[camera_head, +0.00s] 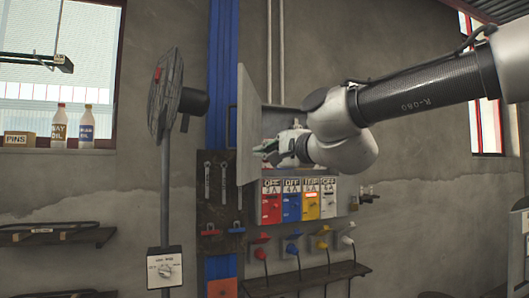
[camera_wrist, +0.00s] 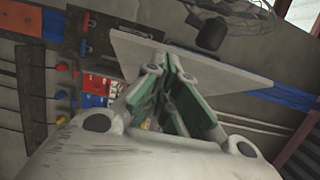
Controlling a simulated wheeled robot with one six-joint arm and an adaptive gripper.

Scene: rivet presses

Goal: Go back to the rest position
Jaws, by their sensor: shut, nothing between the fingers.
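My gripper (camera_head: 270,149) is shut and empty. In the head view it is in front of the open electrical cabinet, with its fingertips pointing left toward the grey cabinet door (camera_head: 247,110). The wrist view shows its green-lined fingers (camera_wrist: 157,68) with the pale door panel (camera_wrist: 195,62) beyond their tips. I cannot tell the exact gap to the door. Below my gripper is a row of breakers: red (camera_head: 271,206), blue (camera_head: 291,206), yellow (camera_head: 310,206) and white (camera_head: 328,206). My wrist and arm hide part of the cabinet.
Colored plugs with cables, such as the red plug (camera_head: 260,239), hang below the breakers above a dark shelf (camera_head: 305,280). A stand fan (camera_head: 166,95) is left of the cabinet. A tool board (camera_head: 219,195) hangs beside it. Bottles (camera_head: 59,125) stand on the windowsill.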

